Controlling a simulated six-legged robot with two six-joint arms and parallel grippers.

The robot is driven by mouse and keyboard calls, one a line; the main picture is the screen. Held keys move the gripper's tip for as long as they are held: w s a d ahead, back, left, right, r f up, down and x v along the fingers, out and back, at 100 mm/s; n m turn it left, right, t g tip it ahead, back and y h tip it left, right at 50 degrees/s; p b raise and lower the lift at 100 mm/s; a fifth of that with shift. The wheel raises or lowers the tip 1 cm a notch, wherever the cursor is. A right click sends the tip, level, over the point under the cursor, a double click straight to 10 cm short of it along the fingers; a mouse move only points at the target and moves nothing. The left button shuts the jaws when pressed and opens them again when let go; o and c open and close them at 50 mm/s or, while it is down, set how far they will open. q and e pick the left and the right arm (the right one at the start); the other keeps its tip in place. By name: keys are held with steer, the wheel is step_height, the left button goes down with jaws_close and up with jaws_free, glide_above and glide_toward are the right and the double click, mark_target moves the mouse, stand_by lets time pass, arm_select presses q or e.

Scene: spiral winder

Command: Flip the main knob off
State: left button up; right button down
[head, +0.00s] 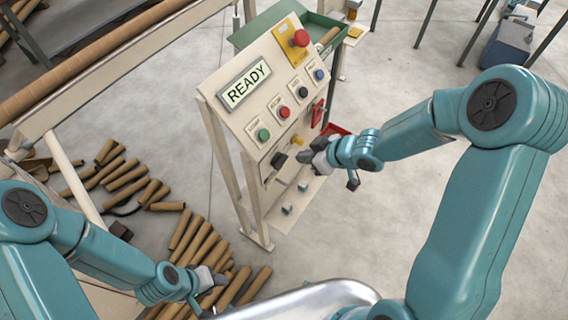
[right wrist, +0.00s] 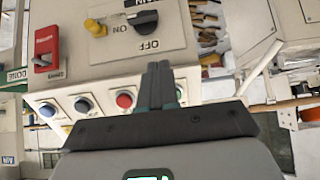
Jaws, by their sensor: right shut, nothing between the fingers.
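The main knob is black and sits on the lower part of the cream control panel (head: 258,92). It shows in the head view (head: 279,160) and in the right wrist view (right wrist: 147,21), where the words ON and OFF are printed upside down beside it. Its exact setting is hard to read. My right gripper (head: 306,156) is shut and empty, in front of the panel to the right of the knob. In the right wrist view its fingertips (right wrist: 158,68) appear just below the OFF label, apart from the knob. My left gripper (head: 208,283) is low, over cardboard tubes; its jaws are unclear.
A yellow knob (head: 297,140) and a red switch (head: 317,113) sit near the main knob. Several round buttons and a READY display (head: 244,84) are above. A red emergency button (head: 300,38) tops the panel. Loose cardboard tubes (head: 201,243) lie on the floor.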

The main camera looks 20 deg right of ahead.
steer(key=b, duration=0.2)
glide_above(276, 166)
steer(key=s+d, duration=0.2)
steer(key=s, duration=0.1)
step_height(276, 166, down, 7)
steer(key=shift+w+a+f, duration=0.1)
steer(key=shift+w+f, duration=0.05)
steer(key=shift+f, duration=0.85)
steer(key=shift+w+f, duration=0.1)
steer(key=shift+f, duration=0.9)
